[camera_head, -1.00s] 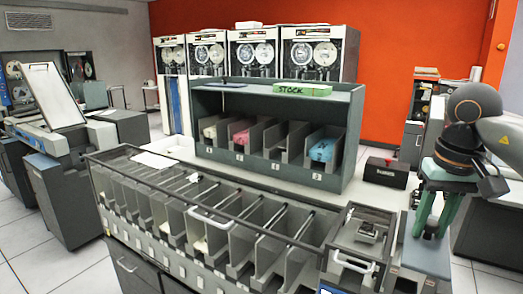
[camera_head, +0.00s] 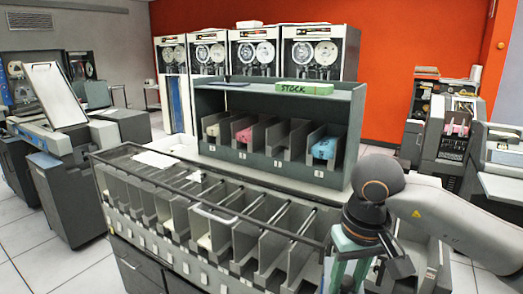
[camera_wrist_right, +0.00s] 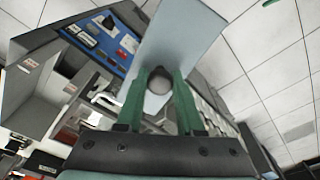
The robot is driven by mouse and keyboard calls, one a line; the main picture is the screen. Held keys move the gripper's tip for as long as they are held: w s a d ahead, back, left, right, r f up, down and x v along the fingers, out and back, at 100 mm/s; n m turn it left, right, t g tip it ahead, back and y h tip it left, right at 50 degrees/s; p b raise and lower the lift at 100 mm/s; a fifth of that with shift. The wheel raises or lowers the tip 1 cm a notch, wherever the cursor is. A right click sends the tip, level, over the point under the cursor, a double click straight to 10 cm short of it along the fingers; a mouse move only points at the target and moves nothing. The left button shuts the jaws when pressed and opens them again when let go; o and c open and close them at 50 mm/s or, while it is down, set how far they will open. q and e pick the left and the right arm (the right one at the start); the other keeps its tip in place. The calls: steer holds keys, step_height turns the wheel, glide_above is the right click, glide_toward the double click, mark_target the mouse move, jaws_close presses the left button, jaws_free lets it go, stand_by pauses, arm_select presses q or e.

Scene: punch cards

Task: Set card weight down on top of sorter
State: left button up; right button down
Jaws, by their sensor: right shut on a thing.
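The sorter (camera_head: 150,245) is the long grey machine with a row of open pockets across the front of the head view. My right gripper (camera_head: 342,272) points down over its right end, low in the frame. In the wrist view my right gripper (camera_wrist_right: 158,82) is shut on the round grey knob of the card weight (camera_wrist_right: 180,35), a pale blue-grey slab beyond the green fingers. In the head view the weight is not clearly visible, as the gripper is at the bottom edge. Whether it touches the sorter cannot be told. My left gripper is not in view.
A grey rack (camera_head: 340,165) with bins and a green STOCK box (camera_head: 305,88) on top stands behind the sorter. A metal rail runs along the sorter's top. A blue control panel (camera_wrist_right: 105,38) shows in the wrist view. Another machine (camera_head: 455,135) stands at the right.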

steer(key=s+a+f+n, duration=0.1)
steer(key=s+a+f, duration=0.5)
steer(key=s+f, duration=0.35)
steer(key=w+d+r+m+p, duration=0.2)
steer(key=d+p, duration=0.1)
steer(key=d, duration=0.8)
steer(key=shift+r+m, duration=0.2)
steer(key=shift+m, duration=0.2)
